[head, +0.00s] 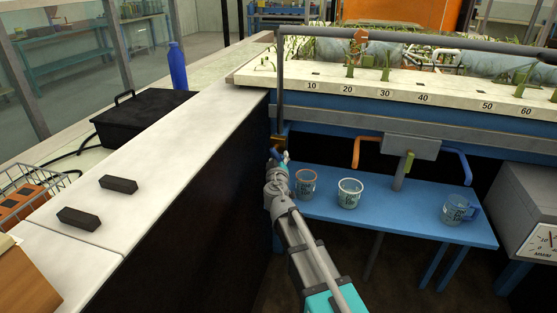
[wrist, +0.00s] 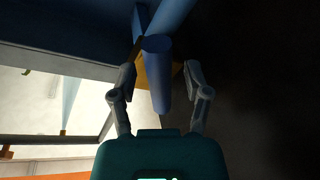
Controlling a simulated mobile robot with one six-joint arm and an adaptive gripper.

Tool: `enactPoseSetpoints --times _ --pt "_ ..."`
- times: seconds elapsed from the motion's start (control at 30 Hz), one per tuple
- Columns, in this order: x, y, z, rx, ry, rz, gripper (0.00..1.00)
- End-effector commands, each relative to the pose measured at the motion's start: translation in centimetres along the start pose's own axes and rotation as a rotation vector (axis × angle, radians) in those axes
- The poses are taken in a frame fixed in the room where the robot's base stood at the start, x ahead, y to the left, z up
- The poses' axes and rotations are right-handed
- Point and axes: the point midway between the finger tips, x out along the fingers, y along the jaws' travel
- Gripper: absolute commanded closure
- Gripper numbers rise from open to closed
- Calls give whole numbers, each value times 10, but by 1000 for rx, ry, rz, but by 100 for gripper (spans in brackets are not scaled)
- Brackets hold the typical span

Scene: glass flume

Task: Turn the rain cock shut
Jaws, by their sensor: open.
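The rain cock appears to be the small brass-coloured fitting (head: 278,142) at the foot of the grey upright pipe, by the left end of the flume. In the wrist view a blue bar-like handle (wrist: 157,75) stands in front of an orange-brown part (wrist: 176,70). My gripper (head: 281,158) is at this fitting in the head view and hides part of it. In the wrist view my gripper (wrist: 161,82) is open, with one finger on each side of the blue handle. Gaps show beside the handle, so the fingers seem not to clamp it.
Orange (head: 368,148) and blue (head: 455,160) pipes flank a grey box (head: 410,147). A white-topped counter (head: 180,165) stands close on the left.

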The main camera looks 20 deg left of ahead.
Motion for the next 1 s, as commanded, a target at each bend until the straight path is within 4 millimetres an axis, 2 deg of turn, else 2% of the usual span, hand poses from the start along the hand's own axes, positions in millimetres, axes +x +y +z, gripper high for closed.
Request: enactPoseSetpoints --times 0.23,0.57,1.0 --pt "0 0 0 0 0 0 40" --pt "0 0 0 0 0 0 100" --pt "-1 -3 -2 7 4 -3 100"
